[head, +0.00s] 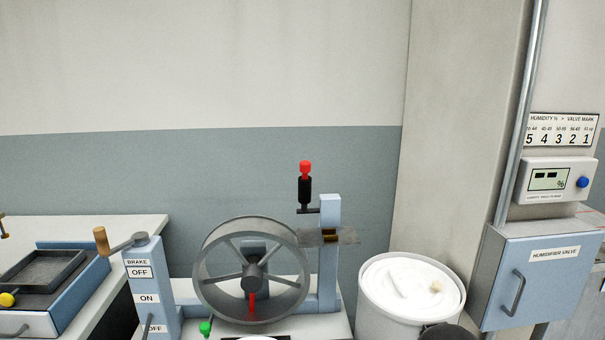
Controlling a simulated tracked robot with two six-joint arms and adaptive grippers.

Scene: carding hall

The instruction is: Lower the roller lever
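No lever carries a readable "roller" label. A black upright handle with a red top (305,185) stands beside the upper end of a light blue post (329,255), right of a grey spoked wheel (204,265). A lever with a wooden knob (101,240) sticks out left from the top of the blue brake column (143,275), which bears OFF and ON labels. A small green knob (205,328) is low in front of the wheel. Neither gripper can be made out. A dark rounded shape (447,332) is cut off at the bottom edge.
A white tub (377,308) with pale contents stands right of the wheel machine. A blue humidifier valve cabinet (548,285) and a humidity display (550,181) are at the right. A tray unit (78,290) sits on the left bench. The wall behind is bare.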

